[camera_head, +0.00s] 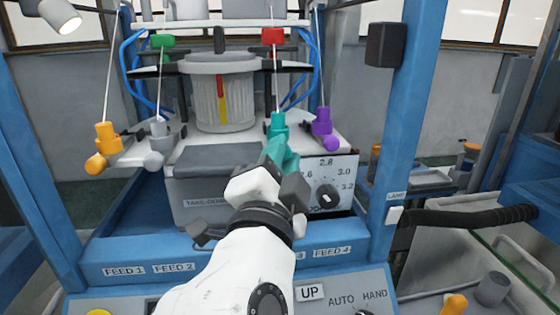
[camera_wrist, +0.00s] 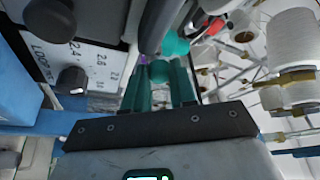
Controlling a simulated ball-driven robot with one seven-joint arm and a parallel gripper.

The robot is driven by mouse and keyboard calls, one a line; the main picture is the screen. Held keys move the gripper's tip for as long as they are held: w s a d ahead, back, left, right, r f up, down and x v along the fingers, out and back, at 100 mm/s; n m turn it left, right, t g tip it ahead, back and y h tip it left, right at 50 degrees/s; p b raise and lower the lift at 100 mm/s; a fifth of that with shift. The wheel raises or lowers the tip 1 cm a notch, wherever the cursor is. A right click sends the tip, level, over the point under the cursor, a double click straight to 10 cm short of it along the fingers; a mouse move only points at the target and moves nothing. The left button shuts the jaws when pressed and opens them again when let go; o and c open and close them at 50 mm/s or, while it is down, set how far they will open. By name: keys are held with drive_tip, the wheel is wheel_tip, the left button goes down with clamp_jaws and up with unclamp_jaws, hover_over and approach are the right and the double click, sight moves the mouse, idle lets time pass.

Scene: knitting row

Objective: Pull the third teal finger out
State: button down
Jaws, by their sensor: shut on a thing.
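The third finger in the row is teal (camera_head: 278,123), hanging below a thread at the front edge of the white round plate. Its rounded teal knob (camera_wrist: 160,71) shows in the wrist view between my gripper's two teal jaws (camera_wrist: 160,82). My gripper (camera_head: 281,154) reaches up from below in the head view and is shut on this finger. The jaws hide most of the knob in the head view. The matching colours make the border between jaws and finger hard to see.
A purple finger (camera_head: 322,128) stands close on the right. Grey (camera_head: 158,143) and orange (camera_head: 105,147) fingers are on the left. A dial (camera_head: 327,195) sits just right of my gripper. Blue posts (camera_head: 403,110) frame the machine.

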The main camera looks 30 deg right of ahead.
drive_tip(key=shift+s+a, duration=0.1)
drive_tip(key=shift+s, duration=0.35)
drive_tip(key=shift+f, duration=0.1)
drive_tip(key=c, duration=0.9)
unclamp_jaws()
drive_tip(key=shift+s+a, duration=0.1)
drive_tip(key=b+v, duration=0.3)
drive_tip(key=v, duration=0.7)
drive_tip(key=shift+s+a, duration=0.2)
drive_tip(key=shift+s, duration=0.1)
